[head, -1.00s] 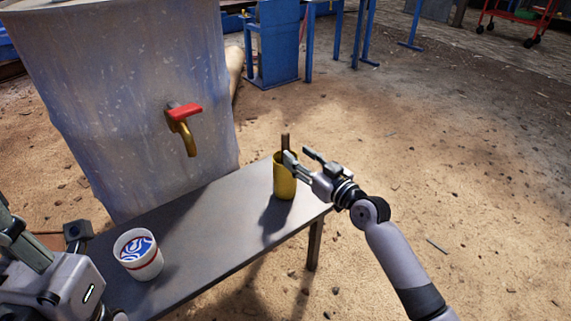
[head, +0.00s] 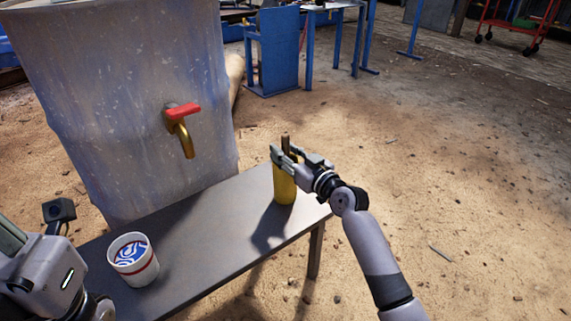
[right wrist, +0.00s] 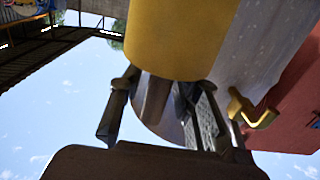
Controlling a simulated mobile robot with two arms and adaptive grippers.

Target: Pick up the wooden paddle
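The wooden paddle (head: 285,142) stands upright in a yellow cup (head: 284,187) at the far right end of the table. Only its brown upper end shows above the rim. My right gripper (head: 284,152) is at the cup's mouth, its fingers around the paddle. In the right wrist view the paddle (right wrist: 154,100) lies between the two open fingers, with a gap visible on the left side, and the yellow cup (right wrist: 180,35) fills the top. My left gripper (head: 12,238) is at the left edge, partly cut off; its fingertips cannot be made out.
The narrow grey table (head: 205,225) also holds a white cup (head: 134,272) with a blue pattern near its left end. A large grey barrel (head: 120,90) with a red-handled tap (head: 183,112) stands behind it. Sandy ground to the right is open.

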